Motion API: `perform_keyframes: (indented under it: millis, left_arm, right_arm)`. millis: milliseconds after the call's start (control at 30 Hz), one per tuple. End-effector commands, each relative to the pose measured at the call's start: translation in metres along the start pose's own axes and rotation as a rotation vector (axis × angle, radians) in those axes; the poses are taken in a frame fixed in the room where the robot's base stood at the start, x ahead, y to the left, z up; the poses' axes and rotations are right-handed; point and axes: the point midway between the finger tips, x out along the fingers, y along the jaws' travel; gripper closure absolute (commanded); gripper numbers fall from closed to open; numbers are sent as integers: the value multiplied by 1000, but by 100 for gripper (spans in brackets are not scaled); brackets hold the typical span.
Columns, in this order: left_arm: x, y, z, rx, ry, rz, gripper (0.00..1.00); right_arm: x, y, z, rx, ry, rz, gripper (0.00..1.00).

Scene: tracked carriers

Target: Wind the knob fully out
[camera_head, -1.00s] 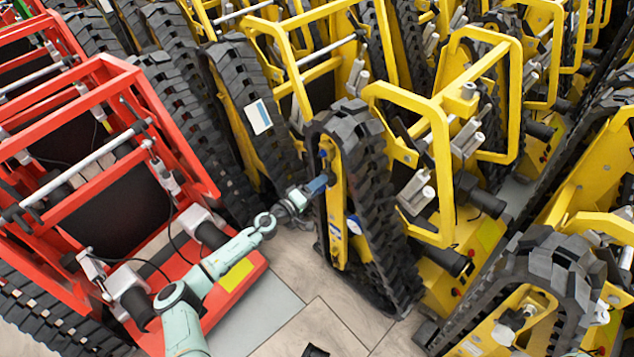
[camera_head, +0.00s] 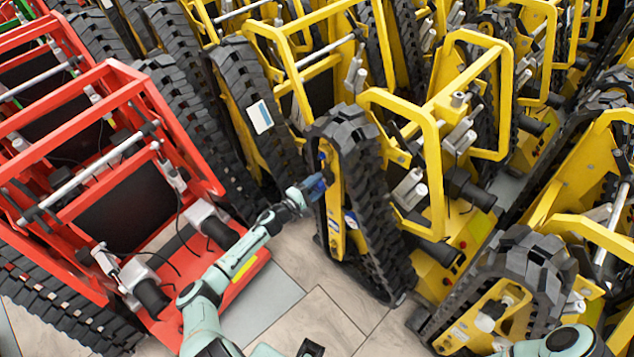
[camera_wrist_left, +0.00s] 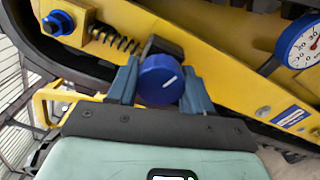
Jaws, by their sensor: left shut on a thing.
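The knob (camera_wrist_left: 161,80) is round and blue with a white line on its face. In the left wrist view it sits on the yellow side frame (camera_wrist_left: 215,50) of a tracked carrier. My left gripper (camera_wrist_left: 160,88) has one blue finger on each side of the knob and is shut on it.
A white dial gauge (camera_wrist_left: 300,42) is right of the knob, and a blue bolt (camera_wrist_left: 57,23) with a spring (camera_wrist_left: 118,40) is left. A red carrier (camera_head: 190,335) stands at left. Yellow carriers crowd the right. Tiled floor (camera_head: 320,315) is clear between them.

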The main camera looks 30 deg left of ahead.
Motion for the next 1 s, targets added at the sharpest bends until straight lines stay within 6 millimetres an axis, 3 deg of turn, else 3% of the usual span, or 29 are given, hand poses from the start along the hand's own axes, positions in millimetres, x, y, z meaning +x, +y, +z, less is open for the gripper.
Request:
perform_keyframes:
  millis: [467, 500, 567, 867, 1000]
  left_arm:
    - [-1, 4, -6, -14, 14, 5, 80]
    - [-1, 4, -6, -14, 14, 5, 46]
    - [-1, 4, -6, -13, 14, 5, 27]
    - [-1, 1, -3, -14, 6, 2, 24]
    - [-11, 1, -3, -13, 6, 1, 24]
  right_arm:
    - [-3, -1, -1, 0, 1, 0, 44]
    - [-3, -1, -1, 0, 1, 0, 44]
    - [-3, -1, -1, 0, 1, 0, 44]
    - [-3, -1, -1, 0, 1, 0, 44]
    - [-3, -1, -1, 0, 1, 0, 44]
